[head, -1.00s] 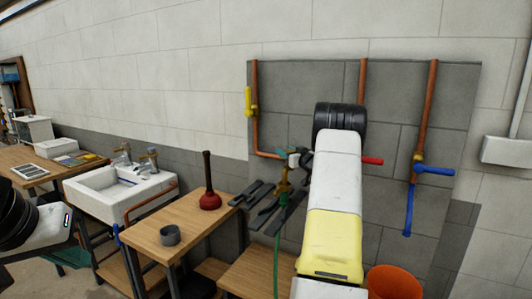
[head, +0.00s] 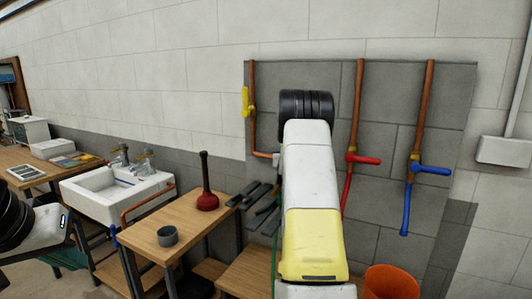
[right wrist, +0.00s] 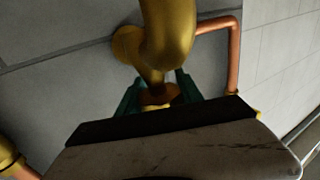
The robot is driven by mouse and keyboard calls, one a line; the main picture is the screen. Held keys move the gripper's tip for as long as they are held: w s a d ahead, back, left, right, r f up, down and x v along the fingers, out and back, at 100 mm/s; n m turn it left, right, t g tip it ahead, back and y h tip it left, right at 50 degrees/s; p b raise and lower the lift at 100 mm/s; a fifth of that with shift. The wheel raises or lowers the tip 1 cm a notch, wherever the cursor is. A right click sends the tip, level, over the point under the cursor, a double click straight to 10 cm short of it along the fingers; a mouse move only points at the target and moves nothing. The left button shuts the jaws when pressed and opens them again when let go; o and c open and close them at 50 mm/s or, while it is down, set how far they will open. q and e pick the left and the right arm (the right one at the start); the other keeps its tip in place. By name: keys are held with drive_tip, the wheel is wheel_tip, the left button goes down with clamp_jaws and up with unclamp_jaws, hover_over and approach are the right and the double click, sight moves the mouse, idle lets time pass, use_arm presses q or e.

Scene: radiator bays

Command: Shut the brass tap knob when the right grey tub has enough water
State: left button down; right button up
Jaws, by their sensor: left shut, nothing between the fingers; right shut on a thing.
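In the right wrist view a brass tap (right wrist: 168,35) stands out from the grey panel. The teal fingers of my right gripper (right wrist: 158,93) are shut around an orange-brown brass knob (right wrist: 157,96) below it, partly hidden by the dark gripper body. In the head view my right arm hides this tap and gripper. My left gripper (head: 74,257) is low at the left, shut and empty, partly cut off from clear view. I cannot make out a right grey tub or its water level; a small grey pot (head: 167,236) stands on the wooden table.
A red plunger (head: 207,200) stands on the wooden table (head: 188,222). Dark slab-like things (head: 258,196) lie just left of my right arm. A white sink (head: 115,190) is at the left. Red (head: 364,159) and blue (head: 430,170) valve levers and an orange bucket (head: 390,283) are at the right.

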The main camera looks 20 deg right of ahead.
drive_tip(key=shift+m+h, duration=0.3)
drive_tip(key=shift+h, duration=0.1)
drive_tip(key=o, duration=1.4)
drive_tip(key=shift+v, duration=3.9)
drive_tip(key=shift+r, duration=0.15)
drive_tip(key=shift+a, duration=0.1)
